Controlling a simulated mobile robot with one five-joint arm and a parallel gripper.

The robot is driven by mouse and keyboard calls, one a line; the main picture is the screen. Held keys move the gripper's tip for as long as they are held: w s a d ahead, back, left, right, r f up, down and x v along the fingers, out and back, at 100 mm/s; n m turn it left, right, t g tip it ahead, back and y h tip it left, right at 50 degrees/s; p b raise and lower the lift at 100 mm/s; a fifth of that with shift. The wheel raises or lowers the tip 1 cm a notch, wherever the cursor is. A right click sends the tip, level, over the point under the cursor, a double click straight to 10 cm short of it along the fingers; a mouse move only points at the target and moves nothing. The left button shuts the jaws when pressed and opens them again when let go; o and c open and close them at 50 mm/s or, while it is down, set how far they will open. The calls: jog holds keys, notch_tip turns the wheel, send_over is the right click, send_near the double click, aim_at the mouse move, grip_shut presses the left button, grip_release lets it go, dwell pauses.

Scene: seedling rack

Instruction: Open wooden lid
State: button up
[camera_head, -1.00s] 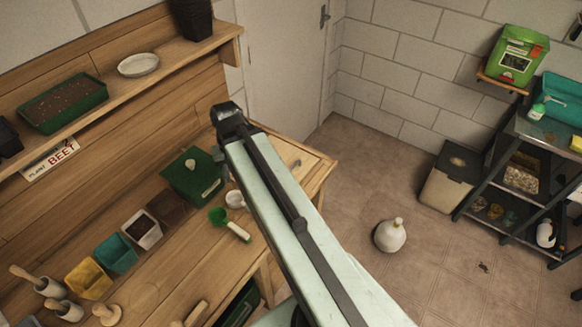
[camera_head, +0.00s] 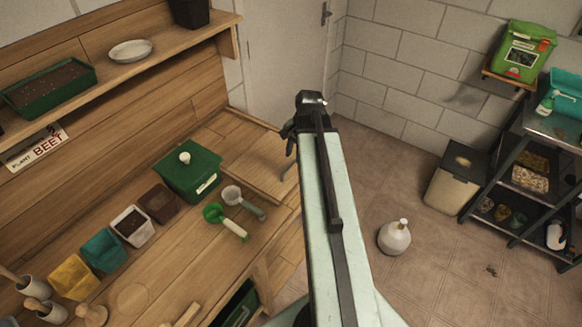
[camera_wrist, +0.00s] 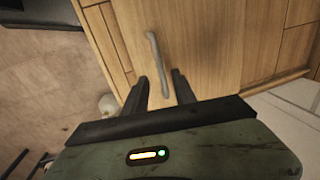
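The wooden lid (camera_head: 262,155) is a pale square panel set in the right end of the wooden bench top. It lies flat and looks closed. Its thin grey bar handle (camera_wrist: 155,60) runs lengthwise in the wrist view and shows only in part in the head view, beside my arm. My gripper (camera_wrist: 161,83) is open in the wrist view, its two dark fingers apart on either side of the handle's near end. I cannot tell whether they touch it. In the head view my gripper (camera_head: 289,140) is partly hidden by my arm.
A green box (camera_head: 190,172) with a white knob stands left of the lid. A green scoop (camera_head: 226,222), a grey scoop (camera_head: 243,202) and several small pots sit on the bench. A white jug (camera_head: 394,238) stands on the floor at the right.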

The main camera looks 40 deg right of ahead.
aim_at(292, 164)
jog(key=f, duration=0.1)
jog(key=f+b, duration=0.2)
jog(key=shift+w+a+f, duration=0.1)
jog(key=shift+w+f, duration=0.1)
jog(key=shift+w, duration=0.1)
jog(key=shift+r, duration=0.1)
grip_shut()
jog(key=shift+s, duration=0.15)
dwell(0.8)
